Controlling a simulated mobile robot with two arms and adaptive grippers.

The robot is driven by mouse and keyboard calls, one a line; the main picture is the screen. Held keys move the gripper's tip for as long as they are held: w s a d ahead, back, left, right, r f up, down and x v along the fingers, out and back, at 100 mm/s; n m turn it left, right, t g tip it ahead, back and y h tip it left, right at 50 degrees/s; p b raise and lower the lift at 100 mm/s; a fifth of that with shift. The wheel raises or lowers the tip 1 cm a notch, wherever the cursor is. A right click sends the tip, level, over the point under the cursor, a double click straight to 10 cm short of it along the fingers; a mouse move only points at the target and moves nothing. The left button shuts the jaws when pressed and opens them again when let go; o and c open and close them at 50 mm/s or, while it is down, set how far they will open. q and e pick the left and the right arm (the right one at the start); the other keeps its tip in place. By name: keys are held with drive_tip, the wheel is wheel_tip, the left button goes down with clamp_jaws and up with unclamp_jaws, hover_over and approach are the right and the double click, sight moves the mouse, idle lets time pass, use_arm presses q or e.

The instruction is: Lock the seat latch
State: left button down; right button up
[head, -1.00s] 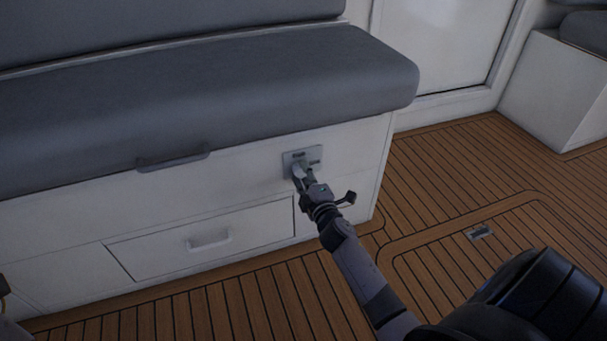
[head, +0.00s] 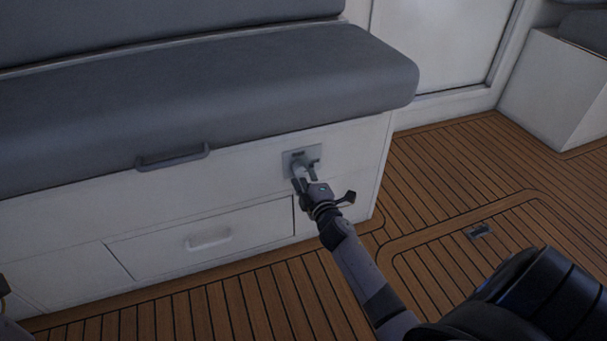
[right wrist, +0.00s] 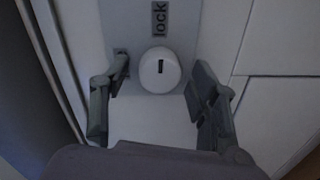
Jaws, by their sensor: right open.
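The seat latch plate (head: 293,156) is a small grey rectangle on the white front of the seat base, below the cushion's right part. In the right wrist view it carries a round white knob (right wrist: 160,70) with a dark upright slot. The word "lock" (right wrist: 160,18) is printed beside the knob, its letters turned sideways. My right gripper (head: 304,178) is open in front of the plate. In the right wrist view its fingers stand on either side of the knob, with gaps showing. My left gripper is not clearly visible.
A grey handle (head: 173,157) sits under the cushion (head: 200,95) edge. A drawer (head: 160,252) with a white handle is below. The wooden floor (head: 440,190) is clear at the right, with a flush metal fitting (head: 479,231).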

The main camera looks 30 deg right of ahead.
drive_tip(key=shift+s, duration=0.1)
drive_tip(key=v, duration=1.1)
drive_tip(key=shift+s, duration=0.4)
